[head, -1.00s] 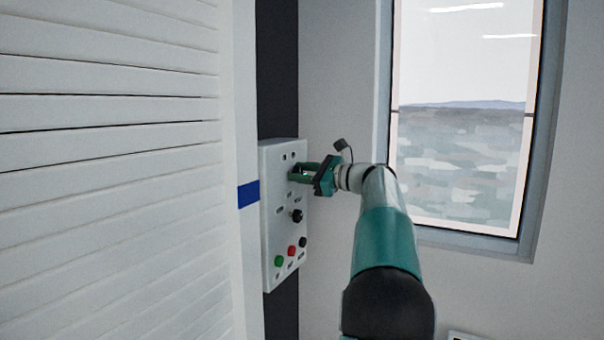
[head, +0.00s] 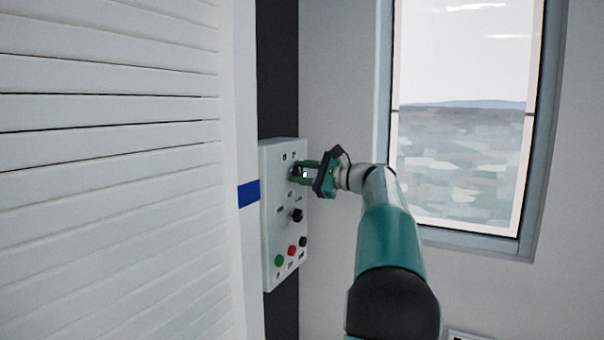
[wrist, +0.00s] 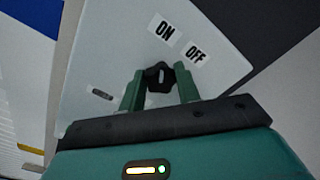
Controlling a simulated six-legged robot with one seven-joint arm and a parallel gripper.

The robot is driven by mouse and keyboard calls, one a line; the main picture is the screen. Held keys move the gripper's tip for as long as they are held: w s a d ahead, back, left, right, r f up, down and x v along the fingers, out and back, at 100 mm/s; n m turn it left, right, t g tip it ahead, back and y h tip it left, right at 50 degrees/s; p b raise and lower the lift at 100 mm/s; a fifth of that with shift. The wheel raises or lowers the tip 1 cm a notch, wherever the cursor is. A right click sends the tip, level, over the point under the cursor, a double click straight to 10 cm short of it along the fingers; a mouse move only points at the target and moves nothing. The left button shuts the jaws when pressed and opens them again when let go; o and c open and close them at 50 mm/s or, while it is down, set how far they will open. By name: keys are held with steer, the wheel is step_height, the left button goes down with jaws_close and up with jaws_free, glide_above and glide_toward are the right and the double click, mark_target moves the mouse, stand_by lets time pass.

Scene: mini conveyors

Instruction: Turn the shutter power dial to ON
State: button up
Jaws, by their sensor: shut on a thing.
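The white control panel (head: 270,225) hangs on the dark strip beside the shutter. My gripper (head: 297,173) is at its upper part, shut on the shutter power dial. In the wrist view the black dial (wrist: 159,75) sits between the two green fingers of my gripper (wrist: 159,88), with a light mark on its face. The ON label (wrist: 165,30) and the OFF label (wrist: 195,53) lie just beyond the dial. The mark points roughly up the picture, toward the ON side, but its exact setting is hard to tell. In the head view the fingers largely hide the dial.
Below on the panel are another black knob (head: 296,215), a green button (head: 279,260), a red button (head: 291,251) and a black button (head: 302,242). The white slatted shutter (head: 110,180) stands left. A window (head: 465,120) is at right behind my arm.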

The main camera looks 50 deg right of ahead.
steer(key=o, duration=1)
steer(key=shift+c, duration=0.2)
steer(key=v, duration=1.4)
